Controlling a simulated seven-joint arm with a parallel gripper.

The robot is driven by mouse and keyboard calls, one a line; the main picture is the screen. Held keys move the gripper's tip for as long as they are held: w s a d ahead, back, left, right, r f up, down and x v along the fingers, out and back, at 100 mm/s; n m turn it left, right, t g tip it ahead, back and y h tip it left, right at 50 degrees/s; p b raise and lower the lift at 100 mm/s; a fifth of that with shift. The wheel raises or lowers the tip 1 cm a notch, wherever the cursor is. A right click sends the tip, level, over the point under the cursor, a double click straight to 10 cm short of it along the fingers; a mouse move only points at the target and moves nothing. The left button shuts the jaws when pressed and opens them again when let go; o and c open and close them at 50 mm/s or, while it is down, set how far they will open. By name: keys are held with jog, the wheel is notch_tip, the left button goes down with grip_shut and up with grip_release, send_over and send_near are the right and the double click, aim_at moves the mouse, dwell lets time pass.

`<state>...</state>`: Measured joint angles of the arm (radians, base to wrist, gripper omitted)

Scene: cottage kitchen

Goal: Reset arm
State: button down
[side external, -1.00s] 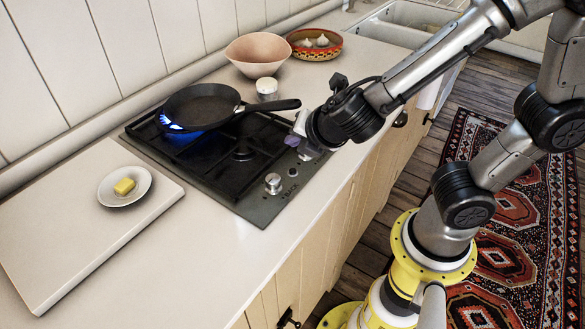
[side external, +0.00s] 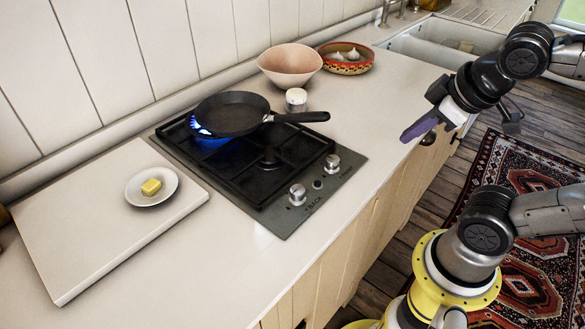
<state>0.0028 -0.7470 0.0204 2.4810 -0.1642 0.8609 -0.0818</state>
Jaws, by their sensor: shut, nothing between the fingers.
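My gripper (side external: 408,136) is shut and empty. It hangs in the air at the front edge of the counter, right of the stove and clear of it, with its fingers pointing down and left. The stove (side external: 333,193) has a black pan (side external: 231,113) on its back burner, where a blue flame (side external: 199,131) burns. Two silver knobs, one of them here (side external: 298,194), show uncovered on the stove's front panel.
A white board (side external: 80,245) bears a plate (side external: 137,200) with butter (side external: 151,186). A pink bowl (side external: 290,64), a small white container (side external: 296,98) and a patterned bowl (side external: 347,68) with garlic stand behind. The counter right of the stove is clear.

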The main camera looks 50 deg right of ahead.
jog(key=a, duration=0.1)
jog(key=a+m+y, duration=0.1)
jog(key=s, duration=0.1)
jog(key=shift+a+f+m, duration=0.4)
dwell(1.3)
